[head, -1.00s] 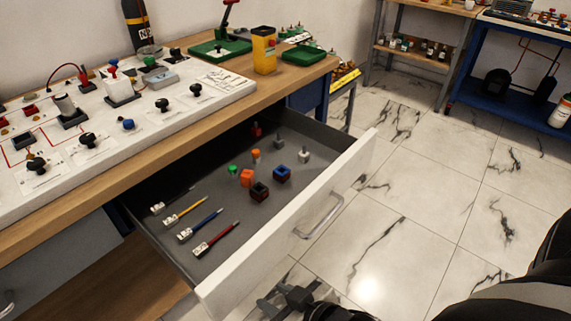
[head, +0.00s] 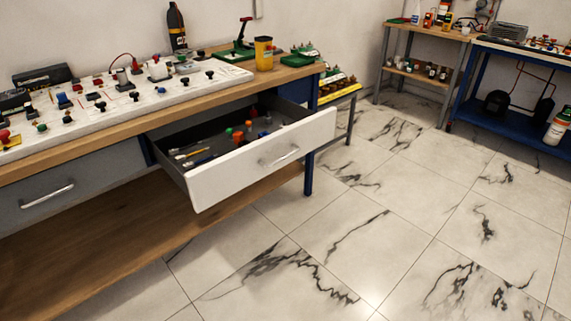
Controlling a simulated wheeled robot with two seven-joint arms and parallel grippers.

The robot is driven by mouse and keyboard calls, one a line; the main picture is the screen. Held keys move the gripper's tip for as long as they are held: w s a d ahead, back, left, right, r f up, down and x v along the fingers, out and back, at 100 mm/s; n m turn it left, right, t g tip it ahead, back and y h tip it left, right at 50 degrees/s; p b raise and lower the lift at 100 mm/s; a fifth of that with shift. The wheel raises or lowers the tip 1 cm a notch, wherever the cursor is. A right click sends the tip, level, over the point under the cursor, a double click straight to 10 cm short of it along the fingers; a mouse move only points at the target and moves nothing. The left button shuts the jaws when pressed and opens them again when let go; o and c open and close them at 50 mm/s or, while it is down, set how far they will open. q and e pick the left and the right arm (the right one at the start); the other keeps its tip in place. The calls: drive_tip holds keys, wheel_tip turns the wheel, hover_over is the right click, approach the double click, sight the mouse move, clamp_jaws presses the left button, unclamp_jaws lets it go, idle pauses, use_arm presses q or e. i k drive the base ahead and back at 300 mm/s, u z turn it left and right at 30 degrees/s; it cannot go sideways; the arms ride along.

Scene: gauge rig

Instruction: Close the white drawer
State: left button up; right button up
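The white drawer (head: 225,178) hangs open under the wooden workbench, its front pulled well out toward the floor space. A metal bar handle (head: 279,156) is on its white front. Inside the drawer lie several small coloured pieces, among them an orange one (head: 238,136), and pencil-like tools (head: 194,153) at the left. Neither of my grippers shows in the head view now.
The workbench (head: 110,137) carries a white gauge board (head: 140,105) and a yellow container (head: 264,54). A grey closed drawer (head: 85,190) is at the left, above a wooden lower shelf (head: 120,243). The marble floor (head: 330,230) in front is clear.

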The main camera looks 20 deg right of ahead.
sight(214, 180)
drive_tip(key=z, duration=0.3)
drive_tip(key=i, duration=0.9)
drive_tip(key=z, duration=0.55)
drive_tip(key=k, duration=0.5)
drive_tip(key=z, duration=1.75)
drive_tip(key=i, duration=1.1)
drive_tip(key=u, duration=1.7)
